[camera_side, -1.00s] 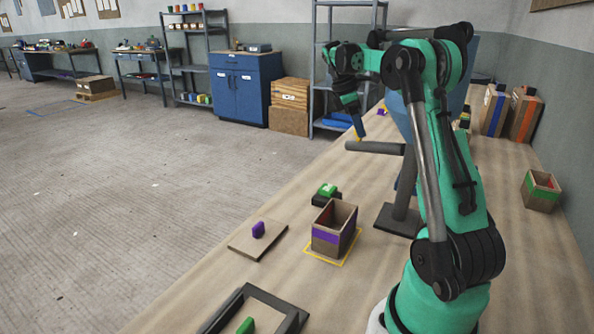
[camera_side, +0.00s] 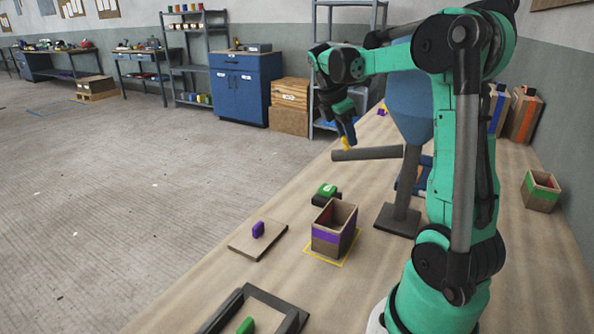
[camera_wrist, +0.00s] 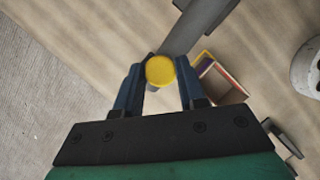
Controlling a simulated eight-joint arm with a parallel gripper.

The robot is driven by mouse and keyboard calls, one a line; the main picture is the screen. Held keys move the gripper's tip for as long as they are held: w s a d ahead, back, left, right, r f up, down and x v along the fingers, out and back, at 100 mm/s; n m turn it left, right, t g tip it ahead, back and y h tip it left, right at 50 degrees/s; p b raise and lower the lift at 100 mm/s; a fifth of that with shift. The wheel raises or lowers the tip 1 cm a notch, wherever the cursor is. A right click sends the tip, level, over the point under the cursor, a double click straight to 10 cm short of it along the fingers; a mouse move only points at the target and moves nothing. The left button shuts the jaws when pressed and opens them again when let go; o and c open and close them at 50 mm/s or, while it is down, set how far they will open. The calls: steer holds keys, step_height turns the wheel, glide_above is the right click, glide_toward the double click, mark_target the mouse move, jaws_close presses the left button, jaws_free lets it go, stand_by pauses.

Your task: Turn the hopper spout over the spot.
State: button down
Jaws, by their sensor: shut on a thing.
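The blue hopper (camera_side: 408,105) stands on a grey post with a dark base plate, partly hidden behind my arm. Its grey spout (camera_side: 375,153) sticks out level to the left. My gripper (camera_side: 346,143) is shut on the yellow knob (camera_wrist: 160,70) near the spout's outer end; the spout also shows in the wrist view (camera_wrist: 198,28). The spot is a yellow outline (camera_side: 343,264) on the table. An open box with a purple band (camera_side: 326,241) stands on it. The spout's end is above and behind the box in the side view, and not clearly over it.
A board with a purple block (camera_side: 258,230) lies left of the box. A green-topped black block (camera_side: 326,194) sits behind it. A dark frame (camera_side: 262,302) with a green block lies in front. A green-banded box (camera_side: 540,191) stands at the right.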

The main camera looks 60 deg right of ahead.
steer(key=s+a+n+t+h, duration=0.1)
steer(key=s+a+n+t, duration=0.2)
steer(key=a+n, duration=0.6)
steer(key=shift+s+a, duration=0.15)
steer(key=shift+s, duration=1)
steer(key=c, duration=0.5)
jaws_free()
steer(key=shift+r, duration=0.15)
steer(key=shift+v, duration=2.7)
steer(key=shift+s+a, duration=0.1)
steer(key=w+a+f+m+t+y, duration=0.2)
steer(key=w+a+f+m+t, duration=0.1)
steer(key=a+m, duration=0.5)
steer(key=w+a+f+m+t+y, duration=0.2)
steer(key=w+a+f+m+t, duration=0.2)
steer(key=a+m, duration=0.3)
steer(key=w+f+m, duration=0.1)
steer(key=m, duration=0.3)
steer(key=shift+w+a+f, duration=0.25)
steer(key=shift+a+f, duration=0.05)
steer(key=shift+a, duration=0.1)
